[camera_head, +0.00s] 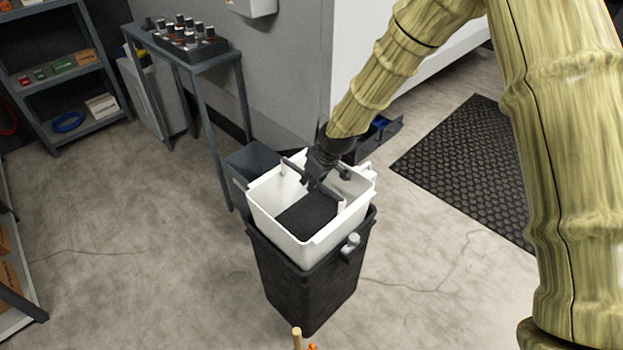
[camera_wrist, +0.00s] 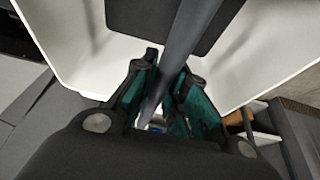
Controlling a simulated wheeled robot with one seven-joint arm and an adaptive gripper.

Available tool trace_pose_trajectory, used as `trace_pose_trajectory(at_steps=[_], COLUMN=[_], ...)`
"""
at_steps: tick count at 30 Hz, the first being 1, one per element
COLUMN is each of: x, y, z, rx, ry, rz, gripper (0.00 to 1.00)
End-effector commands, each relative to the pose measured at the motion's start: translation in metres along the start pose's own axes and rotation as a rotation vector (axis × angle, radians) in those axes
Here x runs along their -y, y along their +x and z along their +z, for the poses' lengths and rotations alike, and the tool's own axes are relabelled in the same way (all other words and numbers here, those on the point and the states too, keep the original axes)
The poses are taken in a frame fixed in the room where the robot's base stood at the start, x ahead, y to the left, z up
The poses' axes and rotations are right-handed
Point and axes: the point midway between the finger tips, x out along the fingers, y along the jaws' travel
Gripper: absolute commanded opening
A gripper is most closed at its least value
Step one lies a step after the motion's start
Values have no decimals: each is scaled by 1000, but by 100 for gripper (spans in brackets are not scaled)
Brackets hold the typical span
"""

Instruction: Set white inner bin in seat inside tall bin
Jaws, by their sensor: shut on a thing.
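The white inner bin (camera_head: 262,200) sits at the mouth of the tall dark bin (camera_head: 300,290), with its upper part standing above the tall bin's rim. A dark panel or filling shows inside it. A grey bar handle (camera_head: 292,166) spans the white bin. My gripper (camera_head: 318,180) is above the white bin, shut on this handle. In the wrist view, the green-padded fingers (camera_wrist: 165,95) close around the grey handle (camera_wrist: 185,45), with white bin walls (camera_wrist: 75,50) on both sides. Whether the white bin rests on its seat is hidden.
A grey open bin (camera_head: 250,165) stands close behind. A narrow table (camera_head: 215,55) holds a tray of small bottles (camera_head: 185,38). A black mat (camera_head: 470,165) lies at right. Shelves (camera_head: 70,80) stand at left. The floor left of the bin is clear.

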Motion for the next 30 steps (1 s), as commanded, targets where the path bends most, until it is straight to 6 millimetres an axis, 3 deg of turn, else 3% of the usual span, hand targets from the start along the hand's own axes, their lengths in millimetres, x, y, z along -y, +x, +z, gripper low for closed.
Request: trace_pose_trajectory(at_steps=[30], x=[0], y=[72], z=[29], rx=[-1], ry=[0], rz=[1], gripper=[0])
